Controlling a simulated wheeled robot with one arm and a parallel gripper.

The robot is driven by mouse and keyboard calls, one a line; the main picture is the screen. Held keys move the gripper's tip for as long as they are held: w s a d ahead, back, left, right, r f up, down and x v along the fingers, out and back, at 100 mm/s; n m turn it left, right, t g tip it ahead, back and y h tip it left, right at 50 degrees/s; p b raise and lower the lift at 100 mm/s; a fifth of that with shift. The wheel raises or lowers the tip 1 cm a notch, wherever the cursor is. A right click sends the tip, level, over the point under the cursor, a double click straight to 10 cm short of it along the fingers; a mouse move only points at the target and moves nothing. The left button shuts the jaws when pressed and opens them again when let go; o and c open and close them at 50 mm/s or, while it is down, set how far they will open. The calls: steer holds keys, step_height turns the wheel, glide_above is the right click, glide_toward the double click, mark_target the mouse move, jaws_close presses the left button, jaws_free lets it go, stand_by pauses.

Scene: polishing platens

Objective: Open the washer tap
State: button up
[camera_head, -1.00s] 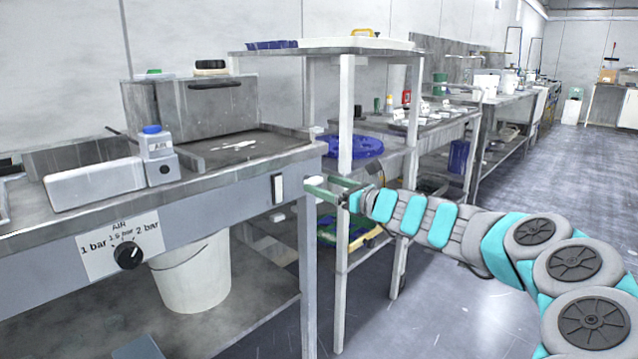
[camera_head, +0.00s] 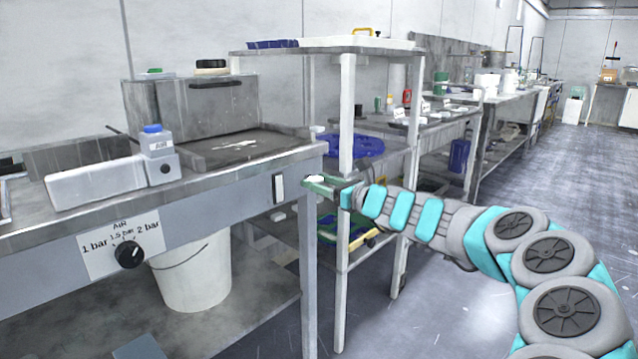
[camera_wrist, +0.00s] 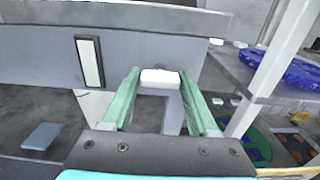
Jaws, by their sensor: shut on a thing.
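A small white block (camera_wrist: 160,77), apparently the washer tap's handle, sits between the green fingertips of my gripper (camera_wrist: 160,82) in the wrist view. My gripper is shut on it. In the head view the white block (camera_head: 315,178) shows at the tips of my gripper (camera_head: 320,184), just right of the bench's front corner leg. A grey panel of the bench is behind it in the wrist view. How the block is joined to the bench is hidden.
A white switch plate (camera_head: 278,188) is on the bench front, left of my gripper. A pressure knob (camera_head: 129,255) is further left, with a white bucket (camera_head: 192,275) under the bench. A white-legged rack (camera_head: 346,120) holding a blue tray stands close behind my gripper.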

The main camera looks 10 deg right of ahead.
steer(key=c, duration=0.6)
steer(key=shift+n, duration=0.3)
steer(key=shift+a+f+n+b, duration=0.1)
steer(key=shift+n+b, duration=3.3)
steer(key=shift+n, duration=0.55)
steer(key=shift+f+n+b, duration=0.1)
steer(key=shift+n+b, duration=3.25)
steer(key=shift+n, duration=0.6)
steer(key=shift+r, duration=0.1)
steer(key=o, duration=1.4)
steer(key=shift+c, duration=0.2)
